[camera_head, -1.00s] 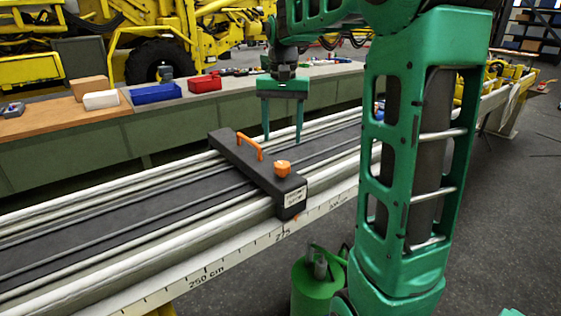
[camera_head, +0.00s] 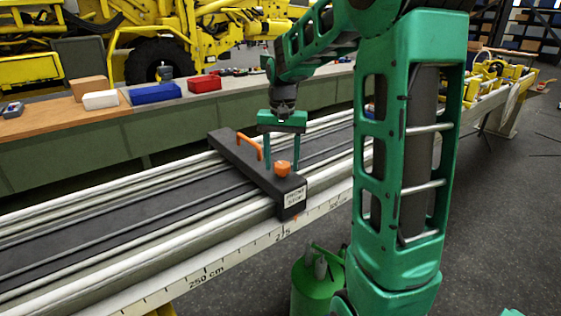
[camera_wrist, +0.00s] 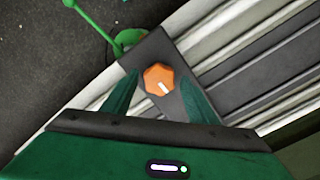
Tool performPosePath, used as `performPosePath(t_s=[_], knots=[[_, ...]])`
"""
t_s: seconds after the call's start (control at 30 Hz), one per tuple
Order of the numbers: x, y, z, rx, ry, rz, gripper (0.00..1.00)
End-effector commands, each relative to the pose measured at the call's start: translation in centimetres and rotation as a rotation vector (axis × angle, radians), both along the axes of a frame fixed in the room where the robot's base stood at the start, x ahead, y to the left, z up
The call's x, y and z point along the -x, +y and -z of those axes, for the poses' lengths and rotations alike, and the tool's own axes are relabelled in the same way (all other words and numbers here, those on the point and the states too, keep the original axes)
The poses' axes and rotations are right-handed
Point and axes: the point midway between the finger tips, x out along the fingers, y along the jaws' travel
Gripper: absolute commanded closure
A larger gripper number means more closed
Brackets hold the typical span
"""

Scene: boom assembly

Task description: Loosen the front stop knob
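The front stop is a dark grey block (camera_head: 240,163) lying across the rails, with a white label on its near end and an orange handle (camera_head: 249,146) towards its far end. The orange stop knob (camera_head: 283,168) sits on top near the labelled end. In the wrist view the knob (camera_wrist: 159,79) shows a white mark pointing to the lower right. My gripper (camera_head: 282,166) is open and points down over the knob. In the wrist view its two green fingers (camera_wrist: 157,92) stand on either side of the knob, with a gap to each. I cannot tell exactly how high the fingertips are.
The long rail beam (camera_head: 100,262) carries a centimetre scale (camera_head: 215,270) on its near side. A bench behind holds a blue box (camera_head: 155,93), a red box (camera_head: 204,83) and a white box (camera_head: 100,99). A green canister (camera_head: 317,283) stands on the floor in front.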

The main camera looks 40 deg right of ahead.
Motion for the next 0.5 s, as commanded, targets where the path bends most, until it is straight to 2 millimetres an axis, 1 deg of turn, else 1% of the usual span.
performPosePath(t_s=[0.03,0.07,0.1,0.13,0.17,0.2,0.3,0.5], knots=[[-0.01,0.01,-0.01,0.0,0.0,0.0,0.6],[-0.01,0.01,-0.02,0.0,0.0,0.0,0.68],[-0.01,0.01,-0.02,0.0,0.0,0.0,0.77],[-0.01,0.01,-0.02,0.0,0.0,-0.001,0.82],[-0.02,0.02,-0.03,0.0,0.0,-0.001,0.82],[-0.01,-0.63,-0.03,0.0,0.0,0.002,0.82],[-0.03,-0.2,-0.05,0.0,-0.001,-0.002,0.82],[-0.05,-0.06,-0.06,0.001,-0.002,-0.042,0.82]])
